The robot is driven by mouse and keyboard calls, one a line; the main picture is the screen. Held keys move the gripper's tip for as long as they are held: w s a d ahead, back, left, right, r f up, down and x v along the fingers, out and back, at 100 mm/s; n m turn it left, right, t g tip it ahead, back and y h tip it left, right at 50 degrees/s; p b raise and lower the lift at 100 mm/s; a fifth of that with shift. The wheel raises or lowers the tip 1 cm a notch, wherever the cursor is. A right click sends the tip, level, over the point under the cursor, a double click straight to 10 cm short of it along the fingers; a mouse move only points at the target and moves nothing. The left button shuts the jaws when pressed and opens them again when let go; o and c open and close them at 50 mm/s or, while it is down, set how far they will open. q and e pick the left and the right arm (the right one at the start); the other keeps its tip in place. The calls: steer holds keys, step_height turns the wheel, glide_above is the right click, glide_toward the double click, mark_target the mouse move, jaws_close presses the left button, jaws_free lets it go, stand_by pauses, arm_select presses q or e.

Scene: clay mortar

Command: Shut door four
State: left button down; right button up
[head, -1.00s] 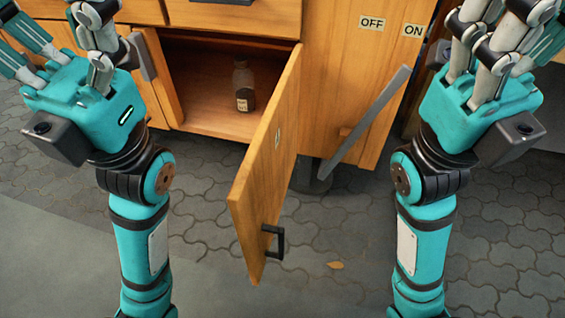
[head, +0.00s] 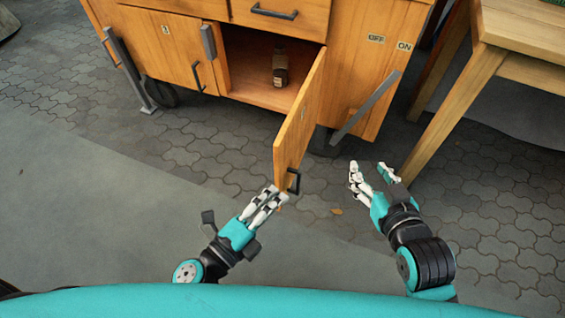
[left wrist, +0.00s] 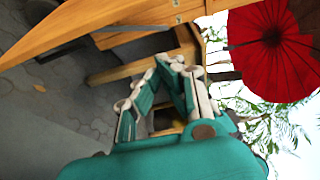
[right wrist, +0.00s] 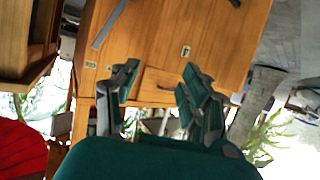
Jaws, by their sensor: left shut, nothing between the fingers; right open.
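The open wooden door (head: 297,125) swings out from the cabinet's right part, with a dark handle (head: 293,181) near its free end. In the right wrist view a wooden panel (right wrist: 215,40) carries a label that looks like a 4. My left gripper (head: 269,198) is shut and empty beside the door's free lower end; I cannot tell if it touches. Its fingers also show in the left wrist view (left wrist: 175,85). My right gripper (head: 371,172) is open and empty to the right of the door, apart from it.
A bottle (head: 280,66) stands inside the open compartment. The cabinet (head: 365,15) has ON and OFF labels and a grey slanted lever (head: 365,107). A wooden table (head: 460,100) stands at the right. A red umbrella (left wrist: 270,45) shows in the left wrist view. The paved floor between is mostly clear.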

arm_select(q)
steer(key=w+d+p, duration=0.1)
steer(key=w+d, duration=0.1)
steer(key=w, duration=0.7)
steer(key=shift+w, duration=0.15)
arm_select(e)
steer(key=s+d+f+g+h, duration=0.1)
steer(key=s+d+f+g, duration=0.1)
steer(key=s+f+g, duration=0.2)
steer(key=shift+f, duration=0.55)
arm_select(q)
steer(key=shift+a, duration=0.1)
